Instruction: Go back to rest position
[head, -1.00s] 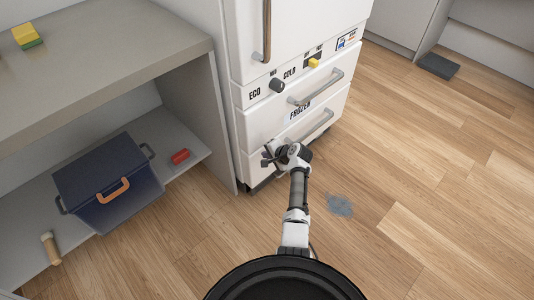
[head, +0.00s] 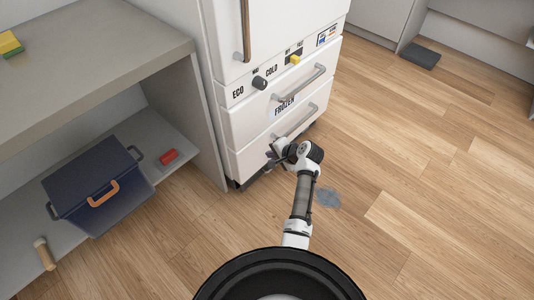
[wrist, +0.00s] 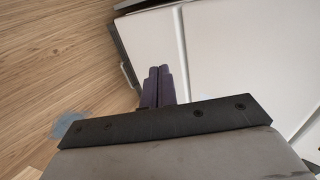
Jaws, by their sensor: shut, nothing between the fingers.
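My gripper (head: 272,157) is low in front of the white fridge's lower drawers in the head view, at the end of my outstretched arm. In the wrist view my gripper (wrist: 158,72) shows its two dark fingers side by side and shut, with nothing between them. The white fridge (head: 240,130) stands close behind the gripper, and its drawers look closed. A white drawer front (wrist: 225,50) fills much of the wrist view beyond the fingers. Whether the fingers touch it I cannot tell.
A grey counter (head: 120,50) stands left of the fridge. Its shelf holds a dark blue bin (head: 95,185) and a red object (head: 168,156). A wooden-handled item (head: 44,254) lies at lower left. A bluish patch (head: 327,198) marks the floor.

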